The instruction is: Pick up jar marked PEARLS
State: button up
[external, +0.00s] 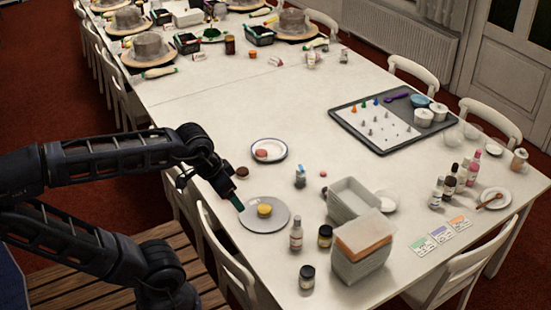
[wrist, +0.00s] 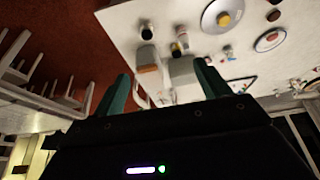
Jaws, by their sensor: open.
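Two small dark jars stand on the near part of the table in the external view, one beside the stacked tubs (external: 325,236) and one nearer the table's edge (external: 307,278). Their labels are too small to read, so I cannot tell which, if either, is marked PEARLS. My gripper (external: 236,201) is above the table's left edge, beside a grey disc (external: 250,222) with a yellow cake (external: 264,210), left of both jars and apart from them. In the wrist view my gripper (wrist: 163,87) has its fingers spread with nothing held between them.
A plate (external: 283,145), a small bottle (external: 300,177) and a tray of piping tips (external: 345,112) lie farther back. Chairs (external: 226,262) line the table's edge.

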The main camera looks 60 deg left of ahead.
jog(key=m+g+y, duration=0.1)
jog(key=m+y, duration=1.4)
jog(key=m, duration=0.2)
send_over(306, 278)
jog(key=s, duration=0.4)
notch_tip(306, 278, down, 30)
jog(key=d+f+m+t, duration=0.1)
jog(key=f+m+t, duration=0.1)
jog(key=f, duration=0.1)
jog(key=d+f+m+t, duration=0.2)
jog(key=f+m, duration=0.1)
jog(key=f, duration=0.1)
jog(key=d+f+m+t, duration=0.2)
jog(key=f+m, duration=0.1)
jog(key=shift+w+d+f+t, duration=0.1)
jog(key=shift+w+f+t, duration=0.1)
jog(key=shift+t, duration=0.2)
jog(key=x, duration=0.5)
jog(key=shift+w+f, duration=0.15)
jog(key=shift+w, duration=0.05)
jog(key=shift+f+x, duration=0.15)
jog(key=shift+x, duration=1.25)
jog(key=shift+f+x, duration=0.1)
jog(key=shift+x, duration=1.25)
